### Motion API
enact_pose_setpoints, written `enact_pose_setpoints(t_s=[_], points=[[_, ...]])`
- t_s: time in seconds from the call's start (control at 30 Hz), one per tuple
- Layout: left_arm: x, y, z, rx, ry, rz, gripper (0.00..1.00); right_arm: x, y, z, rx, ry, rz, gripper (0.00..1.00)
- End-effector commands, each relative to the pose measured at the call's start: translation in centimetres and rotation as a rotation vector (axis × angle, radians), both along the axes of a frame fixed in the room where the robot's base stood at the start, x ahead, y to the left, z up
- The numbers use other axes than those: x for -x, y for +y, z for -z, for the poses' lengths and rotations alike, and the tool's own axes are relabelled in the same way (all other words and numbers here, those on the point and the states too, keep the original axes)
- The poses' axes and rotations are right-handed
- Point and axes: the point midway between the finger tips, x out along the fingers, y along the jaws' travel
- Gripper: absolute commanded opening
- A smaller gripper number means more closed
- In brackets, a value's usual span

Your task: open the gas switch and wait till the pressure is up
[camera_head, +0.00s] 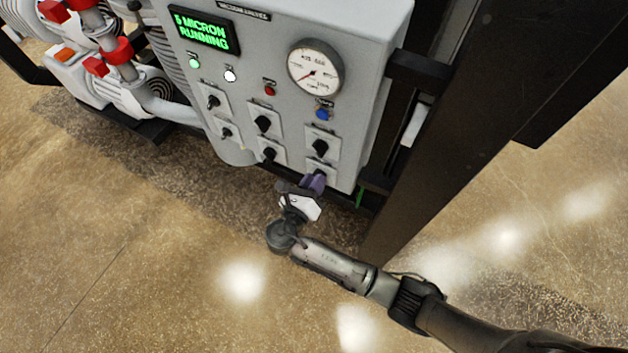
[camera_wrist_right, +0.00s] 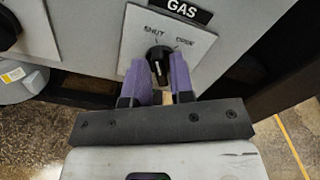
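The gas switch (camera_wrist_right: 159,58) is a black knob on a light plate marked SHUT and OPEN, under a GAS label, in the right wrist view. Its exact setting is hard to read. In the head view the gas switch (camera_head: 320,147) is at the lower right of the grey panel. My right gripper (camera_wrist_right: 159,78) is open, its purple fingers apart with the knob showing between them; contact cannot be told. My left gripper is not in view.
The pressure gauge (camera_head: 315,68) is a round white dial with its needle toward the lower left. The green display (camera_head: 201,31) reads 5 MICRON RUNNING. Several other black switches sit left of the gas switch. A dark post (camera_head: 460,130) stands close at the right.

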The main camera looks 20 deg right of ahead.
Motion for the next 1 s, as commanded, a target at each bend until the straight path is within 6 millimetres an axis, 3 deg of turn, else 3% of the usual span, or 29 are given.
enact_pose_setpoints(t_s=[0.23, 0.63, 1.0], points=[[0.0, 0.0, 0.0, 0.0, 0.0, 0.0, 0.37, 0.0, 0.0, 0.0, 0.0, 0.0, 0.0, 0.0], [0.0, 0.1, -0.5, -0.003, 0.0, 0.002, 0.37, 0.0, 0.0, -0.1, -0.03, -0.035, 0.0, 0.0], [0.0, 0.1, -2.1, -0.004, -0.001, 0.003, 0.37, 0.1, 0.0, -0.2, -0.217, -0.252, 0.001, 0.0]])
